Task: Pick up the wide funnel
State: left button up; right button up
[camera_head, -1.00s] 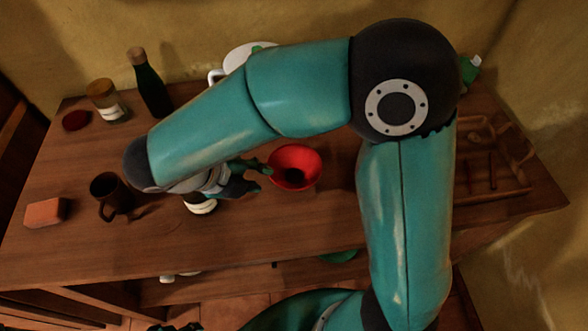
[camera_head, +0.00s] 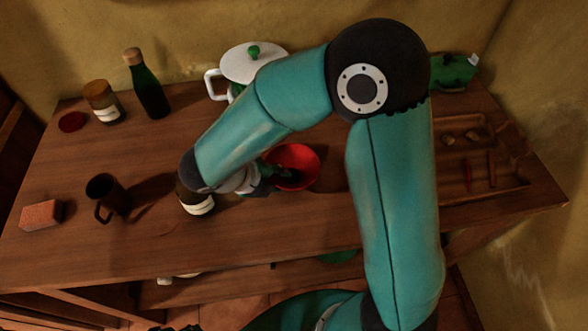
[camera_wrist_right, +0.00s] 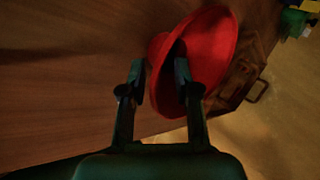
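The wide funnel (camera_head: 305,160) is red and sits on the wooden counter, its wide mouth facing up toward the head camera. It also shows in the right wrist view (camera_wrist_right: 215,50). My right gripper (camera_head: 277,177) is at the funnel's left side. In the right wrist view the gripper's fingers (camera_wrist_right: 160,80) are apart, one outside the funnel's wall and one over its mouth, with the wall between them. I cannot see firm contact on both sides. Only a dark bit at the bottom edge of the head view may belong to my left gripper; its fingers cannot be made out.
A jar with a white label (camera_head: 197,205) stands just under my right wrist. A wooden tray (camera_head: 480,195) is at the right.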

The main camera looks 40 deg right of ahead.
grip_shut()
jog(key=shift+r, duration=0.1)
notch_tip(320, 180, up, 20)
jog(key=p, duration=0.2)
jog(key=shift+p, duration=0.3)
